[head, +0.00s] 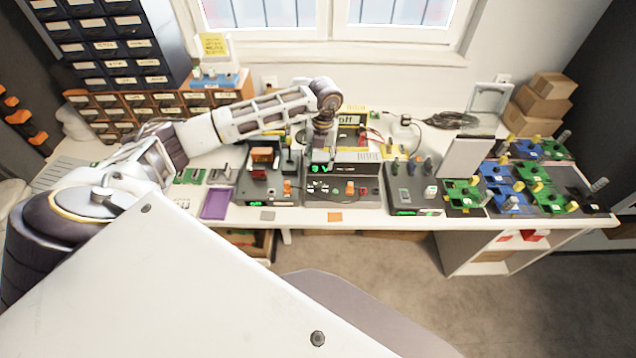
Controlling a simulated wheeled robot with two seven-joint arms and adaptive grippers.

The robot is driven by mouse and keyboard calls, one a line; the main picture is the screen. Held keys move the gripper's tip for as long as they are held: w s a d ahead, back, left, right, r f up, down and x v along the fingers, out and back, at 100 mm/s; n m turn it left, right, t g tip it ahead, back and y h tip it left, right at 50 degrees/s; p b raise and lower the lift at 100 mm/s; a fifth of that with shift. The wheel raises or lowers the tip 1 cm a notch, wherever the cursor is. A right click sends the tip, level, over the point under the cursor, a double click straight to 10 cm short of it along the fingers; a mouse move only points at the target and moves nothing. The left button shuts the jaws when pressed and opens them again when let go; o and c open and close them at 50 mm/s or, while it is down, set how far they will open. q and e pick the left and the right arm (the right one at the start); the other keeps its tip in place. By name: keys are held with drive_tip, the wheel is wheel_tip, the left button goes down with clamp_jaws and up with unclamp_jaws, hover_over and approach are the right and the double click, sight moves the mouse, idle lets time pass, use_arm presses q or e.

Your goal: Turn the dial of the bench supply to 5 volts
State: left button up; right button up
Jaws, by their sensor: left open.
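My right gripper is not in view.
A box with an orange switch (287,187) stands left of the supply, and another box (404,197) stands right. A yellow-framed unit showing "off" (346,119) is behind. Green and blue boards (497,172) fill the right. Drawers (118,55) stand at the back left.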

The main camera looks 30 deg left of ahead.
sight(318, 184)
use_arm(q)
drive_tip(key=f, duration=0.4)
drive_tip(key=f+p, duration=0.1)
drive_tip(key=f, duration=0.8)
drive_tip(key=shift+s+a+p, duration=0.15)
drive_tip(key=shift+a+p, duration=0.2)
drive_tip(key=shift+p, duration=0.05)
drive_tip(key=c, duration=1.1)
drive_tip(key=shift+o, duration=0.2)
